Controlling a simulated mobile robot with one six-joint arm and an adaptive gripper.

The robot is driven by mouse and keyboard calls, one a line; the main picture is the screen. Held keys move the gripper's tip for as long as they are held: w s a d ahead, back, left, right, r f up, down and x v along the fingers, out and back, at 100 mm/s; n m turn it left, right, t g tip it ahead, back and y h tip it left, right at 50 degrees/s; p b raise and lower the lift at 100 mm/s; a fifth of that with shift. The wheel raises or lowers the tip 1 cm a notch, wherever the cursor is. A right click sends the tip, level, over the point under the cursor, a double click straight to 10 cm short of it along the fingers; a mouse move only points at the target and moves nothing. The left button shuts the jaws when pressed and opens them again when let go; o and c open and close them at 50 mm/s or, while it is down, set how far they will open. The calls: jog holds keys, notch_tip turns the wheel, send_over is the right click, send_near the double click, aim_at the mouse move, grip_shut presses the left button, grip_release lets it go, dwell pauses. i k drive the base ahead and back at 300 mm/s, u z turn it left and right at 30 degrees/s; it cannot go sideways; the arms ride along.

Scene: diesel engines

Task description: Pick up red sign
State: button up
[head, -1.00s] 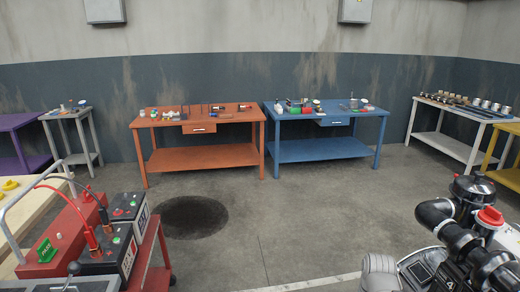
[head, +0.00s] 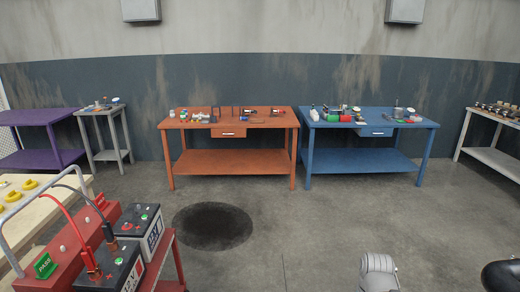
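A small red piece (head: 100,201) with faint marks, possibly the red sign, stands at the back end of the long red box at lower left; its lettering is too small to read. It is hard to tell from the red box behind it. A green sign reading PASS (head: 45,265) stands at the near end of the same box. My gripper is not in view. Only grey and black parts of my own body show at the lower right edge.
Black batteries (head: 122,268) with red and black cables sit beside the red box (head: 70,245) on a red cart. A pale table (head: 40,215) holds yellow parts. Orange (head: 230,160) and blue (head: 365,155) workbenches line the back wall. The middle floor is clear around a dark round patch (head: 212,226).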

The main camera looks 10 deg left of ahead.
aim_at(100, 202)
jog(key=u, duration=0.35)
jog(key=i, duration=1.55)
jog(key=u, duration=0.7)
jog(key=i, duration=0.8)
jog(key=u, duration=0.5)
jog(key=i, duration=1)
jog(key=u, duration=0.25)
